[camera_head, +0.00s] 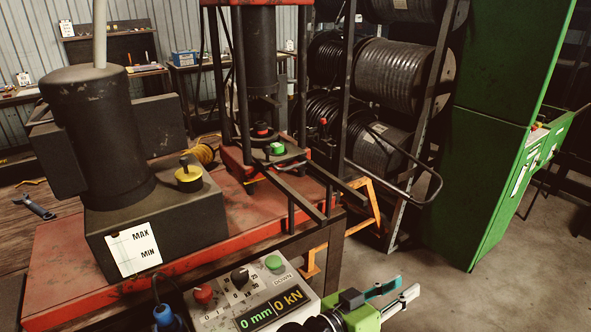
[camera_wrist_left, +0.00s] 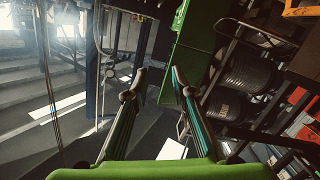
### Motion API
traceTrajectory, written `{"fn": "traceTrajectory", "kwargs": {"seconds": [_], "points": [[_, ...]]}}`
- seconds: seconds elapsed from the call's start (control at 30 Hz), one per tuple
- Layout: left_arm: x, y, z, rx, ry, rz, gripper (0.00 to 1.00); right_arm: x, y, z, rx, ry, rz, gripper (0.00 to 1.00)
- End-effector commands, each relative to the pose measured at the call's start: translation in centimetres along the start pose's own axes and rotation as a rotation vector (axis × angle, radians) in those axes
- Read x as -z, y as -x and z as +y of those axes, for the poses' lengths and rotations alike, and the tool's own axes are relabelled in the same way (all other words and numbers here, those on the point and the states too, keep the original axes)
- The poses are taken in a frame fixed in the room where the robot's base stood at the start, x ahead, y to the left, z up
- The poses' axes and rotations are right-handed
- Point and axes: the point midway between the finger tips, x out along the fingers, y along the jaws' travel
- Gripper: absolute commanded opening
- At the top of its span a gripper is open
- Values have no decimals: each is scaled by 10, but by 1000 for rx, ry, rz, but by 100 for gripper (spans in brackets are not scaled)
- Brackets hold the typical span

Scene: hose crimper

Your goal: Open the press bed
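The press (camera_head: 262,50) stands on the red bench, with a dark cylinder between red and black uprights. At its foot is the red press bed (camera_head: 236,158), with a green part (camera_head: 277,148) and a small red part on it. Two dark rails (camera_head: 292,191) run from the bed toward the bench's front. A bent black bar (camera_head: 437,186), like a handle, reaches out to the right of the rails. My left gripper (camera_head: 408,288) is at the bottom, below and apart from this bar. Its fingers are open and empty, as the left wrist view also shows (camera_wrist_left: 157,77). My right gripper is not seen.
A control box (camera_head: 255,305) reading 0 mm and 0 kN sits left of my left gripper. A dark pump tank (camera_head: 155,225) stands on the bench. Hose reels (camera_head: 400,75) and a green cabinet (camera_head: 485,150) stand behind. The floor at right is clear.

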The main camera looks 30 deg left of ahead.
Motion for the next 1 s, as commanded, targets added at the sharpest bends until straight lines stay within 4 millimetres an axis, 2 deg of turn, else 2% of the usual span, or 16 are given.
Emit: {"fn": "traceTrajectory", "kwargs": {"seconds": [0.03,0.1,0.2,0.3,0.43,0.5,0.57,0.7,0.83,1.0], "points": [[43,-12,4,-19,33,136,24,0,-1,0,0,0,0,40],[100,-21,4,-31,92,324,24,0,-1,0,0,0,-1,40],[171,-21,-8,-15,191,573,24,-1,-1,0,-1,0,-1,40],[227,-12,-32,35,309,797,24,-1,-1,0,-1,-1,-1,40],[274,3,-76,152,484,1044,24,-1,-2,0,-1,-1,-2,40],[286,11,-102,238,586,1153,24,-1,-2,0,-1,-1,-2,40],[291,18,-123,325,675,1232,24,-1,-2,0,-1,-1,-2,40],[279,25,-164,564,887,1352,24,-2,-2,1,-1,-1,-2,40],[253,27,-183,791,1050,1383,24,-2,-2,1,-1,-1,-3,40],[224,26,-186,998,1169,1360,24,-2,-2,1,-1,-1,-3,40]]}}
